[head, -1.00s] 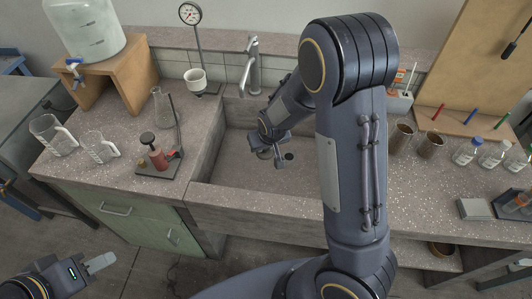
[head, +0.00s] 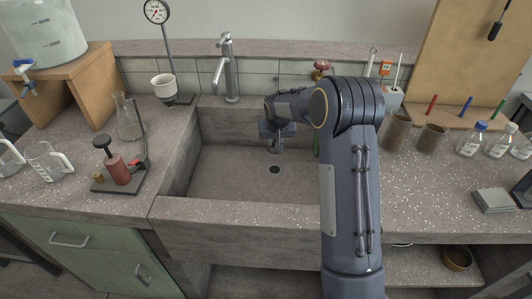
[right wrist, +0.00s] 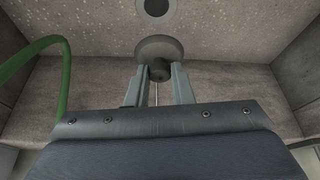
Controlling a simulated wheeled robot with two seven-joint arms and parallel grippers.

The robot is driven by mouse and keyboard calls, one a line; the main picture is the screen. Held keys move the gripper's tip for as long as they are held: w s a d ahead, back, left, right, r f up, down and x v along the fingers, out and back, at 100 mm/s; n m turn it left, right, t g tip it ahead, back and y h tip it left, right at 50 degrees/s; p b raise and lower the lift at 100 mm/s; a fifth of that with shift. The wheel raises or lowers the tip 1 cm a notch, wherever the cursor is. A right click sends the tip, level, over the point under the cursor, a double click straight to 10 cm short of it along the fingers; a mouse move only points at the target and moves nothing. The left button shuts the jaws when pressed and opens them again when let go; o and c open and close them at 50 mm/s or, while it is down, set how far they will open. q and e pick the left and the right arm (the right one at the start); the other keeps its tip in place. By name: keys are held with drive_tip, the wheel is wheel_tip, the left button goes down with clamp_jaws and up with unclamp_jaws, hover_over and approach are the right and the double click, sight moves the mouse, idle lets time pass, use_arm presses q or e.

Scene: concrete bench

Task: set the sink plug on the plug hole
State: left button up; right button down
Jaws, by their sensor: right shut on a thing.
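My right gripper (head: 276,146) reaches down into the sink basin (head: 225,178). In the right wrist view its two fingers (right wrist: 160,72) are shut on the dark knob of the sink plug (right wrist: 160,46), a grey round disc. The plug hole (head: 275,170) is a dark round opening in the basin floor, a little nearer the front than the gripper. The hole also shows at the top edge of the right wrist view (right wrist: 156,6), apart from the plug. In the head view the plug is small and mostly hidden by the gripper. My left gripper is out of view.
A tap (head: 229,70) stands behind the basin. A green hose (right wrist: 62,85) hangs beside the right gripper. Brown jars (head: 398,133) and small bottles (head: 472,140) stand to the right.

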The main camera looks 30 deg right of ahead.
drive_tip(key=shift+d+f+b, duration=0.1)
drive_tip(key=shift+f+b, duration=3.25)
drive_tip(key=shift+f, duration=1.55)
drive_tip(key=shift+f+b, duration=0.4)
drive_tip(key=shift+f, duration=0.1)
drive_tip(key=c, duration=1.2)
unclamp_jaws()
drive_tip(key=p+v, duration=0.1)
drive_tip(key=v, duration=0.6)
drive_tip(key=shift+s+r, duration=0.15)
drive_tip(key=shift+r, duration=0.2)
